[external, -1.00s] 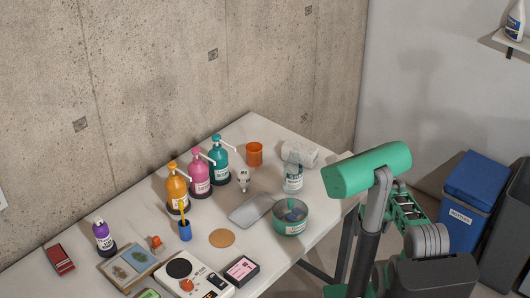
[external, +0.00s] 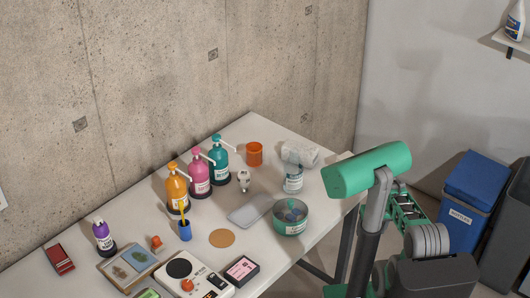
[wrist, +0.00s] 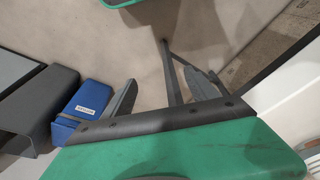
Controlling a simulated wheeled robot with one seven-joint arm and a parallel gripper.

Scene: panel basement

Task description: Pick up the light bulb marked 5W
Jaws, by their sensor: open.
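A small white and grey item that looks like a light bulb (external: 243,180) stands on the table in the external view, between the teal pump bottle and the spray can. Any 5W marking is too small to read. My gripper (wrist: 163,92) shows in the wrist view with its two fingers wide apart and nothing between them. It points down toward the floor, away from the bulb, which is not in the wrist view. In the external view, my gripper is hidden and my arm is folded to the right of the table.
On the white table (external: 296,255), orange, pink and teal pump bottles (external: 219,160) stand left of the bulb. A grey tray (external: 250,210), a green bowl (external: 291,228) and a spray can (external: 293,180) are close to it. An orange cup (external: 254,154) is behind. A blue bin (external: 467,205) stands right.

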